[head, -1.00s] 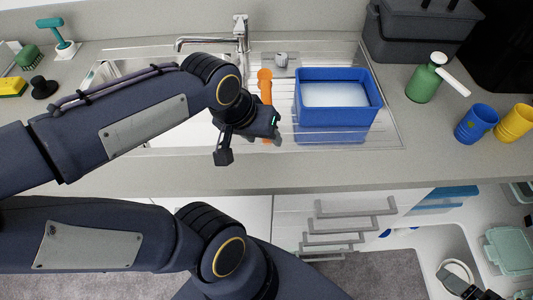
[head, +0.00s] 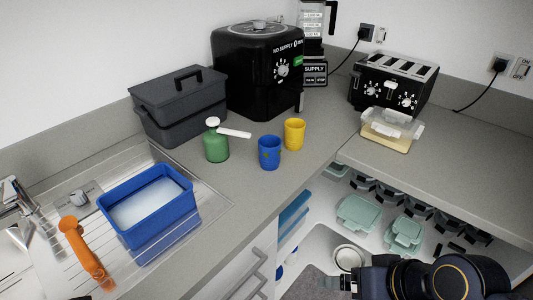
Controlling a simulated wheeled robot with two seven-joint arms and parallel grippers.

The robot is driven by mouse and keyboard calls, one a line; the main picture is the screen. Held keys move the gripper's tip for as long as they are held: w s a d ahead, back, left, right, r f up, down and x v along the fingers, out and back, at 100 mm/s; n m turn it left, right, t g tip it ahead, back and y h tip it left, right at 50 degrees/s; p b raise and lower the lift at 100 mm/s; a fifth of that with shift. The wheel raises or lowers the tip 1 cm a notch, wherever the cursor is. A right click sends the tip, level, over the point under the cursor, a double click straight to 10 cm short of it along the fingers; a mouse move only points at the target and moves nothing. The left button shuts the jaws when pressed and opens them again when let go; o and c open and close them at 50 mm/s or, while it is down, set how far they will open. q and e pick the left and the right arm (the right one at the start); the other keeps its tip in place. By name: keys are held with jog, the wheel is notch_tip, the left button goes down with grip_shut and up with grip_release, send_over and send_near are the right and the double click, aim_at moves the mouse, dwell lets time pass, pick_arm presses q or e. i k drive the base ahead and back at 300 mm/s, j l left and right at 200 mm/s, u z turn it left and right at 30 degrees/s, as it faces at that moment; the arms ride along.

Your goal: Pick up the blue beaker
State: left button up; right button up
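The blue beaker (head: 270,153) stands upright on the grey counter in the head view, near the counter's front edge. A yellow beaker (head: 294,134) stands just behind it to the right. My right arm shows at the lower right, with its gripper (head: 352,283) low, in front of the open cabinet and well away from the beaker. I cannot tell how far its fingers are apart. My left gripper is out of view.
A green soap dispenser (head: 216,142) stands left of the beaker. A blue tub (head: 150,207) sits on the drainer beside an orange-handled brush (head: 84,252). A grey box (head: 180,105), air fryer (head: 258,68) and toaster (head: 393,84) stand behind. Counter in front of the dispenser is clear.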

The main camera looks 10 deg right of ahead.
aim_at(269, 145)
jog(key=k+u, duration=0.15)
jog(key=k, duration=0.5)
jog(key=i+l+u, duration=0.2)
jog(key=u, duration=1.55)
jog(key=l, duration=2.05)
